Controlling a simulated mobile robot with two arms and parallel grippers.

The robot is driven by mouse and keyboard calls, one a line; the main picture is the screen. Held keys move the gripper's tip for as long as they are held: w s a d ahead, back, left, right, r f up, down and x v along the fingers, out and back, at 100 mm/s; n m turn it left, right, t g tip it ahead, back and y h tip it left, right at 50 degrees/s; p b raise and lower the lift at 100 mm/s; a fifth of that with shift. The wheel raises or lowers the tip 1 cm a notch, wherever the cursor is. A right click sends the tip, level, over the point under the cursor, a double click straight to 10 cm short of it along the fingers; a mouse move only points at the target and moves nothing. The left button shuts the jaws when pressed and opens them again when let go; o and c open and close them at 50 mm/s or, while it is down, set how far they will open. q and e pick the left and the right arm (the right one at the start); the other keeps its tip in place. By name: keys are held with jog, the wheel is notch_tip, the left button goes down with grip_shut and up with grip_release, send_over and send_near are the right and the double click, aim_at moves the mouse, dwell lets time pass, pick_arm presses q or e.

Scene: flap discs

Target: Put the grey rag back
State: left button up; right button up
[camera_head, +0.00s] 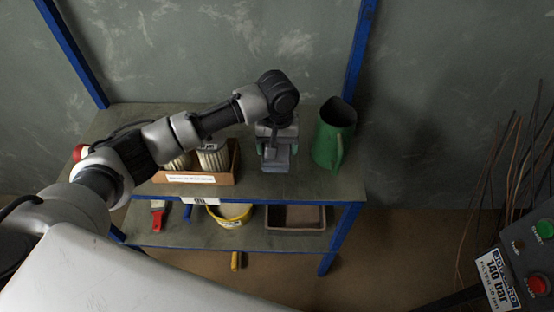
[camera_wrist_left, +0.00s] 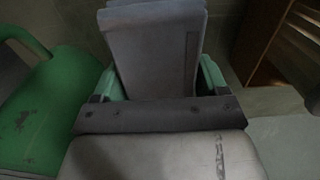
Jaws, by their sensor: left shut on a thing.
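My left gripper (camera_head: 278,148) points down over the upper shelf (camera_head: 300,188), between the cardboard box and the green jug. It is shut on the grey rag (camera_head: 276,164), which looks like a folded flat block. In the left wrist view the rag (camera_wrist_left: 155,50) stands between the green fingertips of my left gripper (camera_wrist_left: 160,82). I cannot tell whether the rag touches the shelf. My right gripper is not in view.
The green jug (camera_head: 334,135) stands close right of the gripper. A cardboard box (camera_head: 190,178) with filters stands left. The lower shelf holds a red-handled tool (camera_head: 158,218), a yellow container (camera_head: 230,216) and a brown tray (camera_head: 296,219). A control box (camera_head: 520,265) is at right.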

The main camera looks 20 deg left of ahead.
pick_arm(q)
notch_tip(320, 180, down, 5)
jog(key=shift+r, duration=0.1)
dwell(0.3)
jog(key=o, duration=0.9)
notch_tip(320, 180, up, 12)
jog(key=shift+r+p, duration=0.1)
jog(key=shift+p, duration=0.35)
jog(key=shift+s, duration=0.1)
